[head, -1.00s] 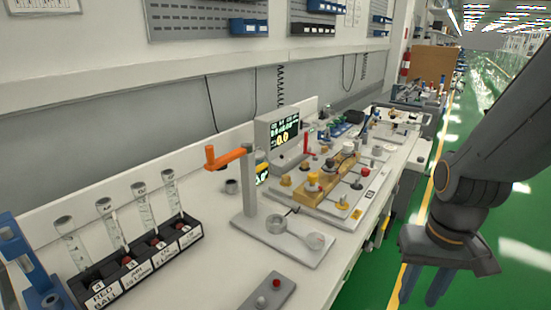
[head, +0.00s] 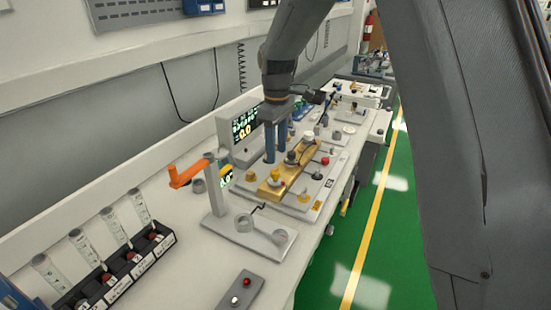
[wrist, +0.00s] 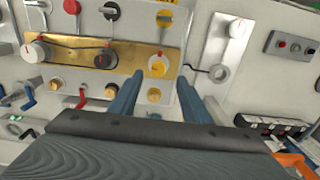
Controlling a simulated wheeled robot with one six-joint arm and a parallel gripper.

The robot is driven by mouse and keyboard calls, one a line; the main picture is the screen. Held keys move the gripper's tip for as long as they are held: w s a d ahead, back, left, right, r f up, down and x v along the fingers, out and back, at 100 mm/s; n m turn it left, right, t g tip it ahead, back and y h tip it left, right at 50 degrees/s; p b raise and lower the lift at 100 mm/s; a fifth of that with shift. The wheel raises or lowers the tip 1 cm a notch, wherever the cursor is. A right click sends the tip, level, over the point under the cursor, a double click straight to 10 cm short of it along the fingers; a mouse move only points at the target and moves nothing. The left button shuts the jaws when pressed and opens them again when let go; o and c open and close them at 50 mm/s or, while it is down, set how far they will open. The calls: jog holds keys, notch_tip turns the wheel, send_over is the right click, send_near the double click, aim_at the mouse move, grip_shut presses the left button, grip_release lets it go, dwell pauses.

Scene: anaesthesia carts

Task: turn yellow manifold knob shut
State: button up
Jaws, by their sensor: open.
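The yellow manifold knob (head: 275,175) sits on the near end of a brass manifold block (head: 268,194). In the wrist view the yellow knob (wrist: 158,68) shows a white mark on its face, near the right end of the brass block (wrist: 128,50). My gripper (head: 276,156) is open, its two blue fingers pointing down over the block. In the wrist view my gripper's fingertips (wrist: 160,78) lie to either side of the knob's lower edge, apart from it. Nothing is between the fingers; the height gap to the knob is hard to tell.
A dark knob (wrist: 104,59) and a white knob (wrist: 34,52) sit on the same block. A stand with an orange handle (head: 190,172) is left of the manifold panel. A display (head: 240,129) stands behind it. A tube rack (head: 122,278) is at front left.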

aim_at(275, 171)
jog(key=shift+w+a, duration=0.2)
jog(key=shift+w, duration=0.05)
jog(key=shift+f, duration=0.35)
jog(key=shift+f+p, duration=1.3)
jog(key=shift+f, duration=2.15)
jog(key=c, duration=1)
